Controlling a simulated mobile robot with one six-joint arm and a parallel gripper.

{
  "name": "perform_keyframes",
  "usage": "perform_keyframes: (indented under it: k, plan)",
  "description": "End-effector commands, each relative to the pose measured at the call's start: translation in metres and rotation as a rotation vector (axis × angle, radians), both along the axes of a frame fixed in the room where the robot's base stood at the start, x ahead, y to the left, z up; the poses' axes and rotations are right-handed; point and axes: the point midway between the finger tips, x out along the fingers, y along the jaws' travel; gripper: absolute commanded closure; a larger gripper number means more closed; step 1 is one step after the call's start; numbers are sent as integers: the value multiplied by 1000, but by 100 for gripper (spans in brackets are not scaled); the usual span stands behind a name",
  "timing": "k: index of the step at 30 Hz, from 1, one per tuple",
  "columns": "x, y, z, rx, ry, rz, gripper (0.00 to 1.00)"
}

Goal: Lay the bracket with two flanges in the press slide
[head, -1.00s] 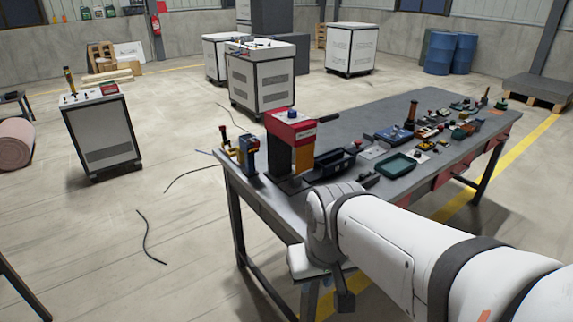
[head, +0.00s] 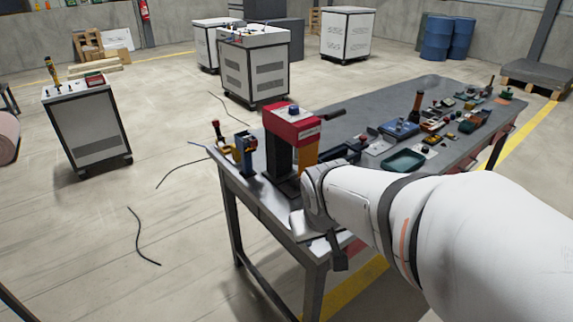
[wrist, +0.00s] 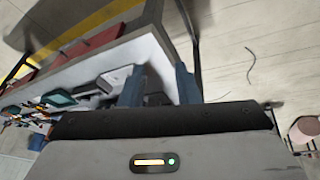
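The press (head: 292,125), with a red head, a black column and an orange-yellow part, stands at the table's near left end. Its slide is not clearly visible, partly behind my arm. My gripper shows in the wrist view (wrist: 160,88). Its two blue-grey fingers are apart. A dark shape and a light grey surface show between and beyond them, and nothing is visibly held. In the head view my wrist is in front of the table's near left corner, just below the press, and the fingers cannot be made out. I cannot identify the bracket with two flanges in either view.
The grey table (head: 385,98) runs to the back right. It carries a teal tray (head: 404,161), a blue box (head: 398,130) and several small parts. A small blue device (head: 245,150) stands left of the press. A cable (head: 140,238) lies on the open floor at left.

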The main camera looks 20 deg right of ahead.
Motion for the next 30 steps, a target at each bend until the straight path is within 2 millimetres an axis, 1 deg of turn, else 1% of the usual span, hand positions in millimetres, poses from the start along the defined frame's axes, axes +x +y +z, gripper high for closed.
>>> perform_keyframes:
  k: [1,2,3,6,9,12,16,18,21,27,30]
  plan:
    - [19,-21,-11,-40,-41,-14,71]
    - [32,-34,-15,-66,-75,-15,71]
    - [49,-51,-20,-99,-123,-10,71]
    - [88,-87,-35,-158,-240,26,71]
    - [118,-115,-52,-175,-353,84,71]
    - [140,-131,-74,-138,-455,170,71]
    - [152,-141,-102,-41,-582,275,71]
    - [153,-141,-114,28,-642,321,71]
    - [149,-139,-126,124,-710,368,71]
    - [142,-133,-134,230,-779,412,71]
    - [147,-130,-137,245,-787,420,71]
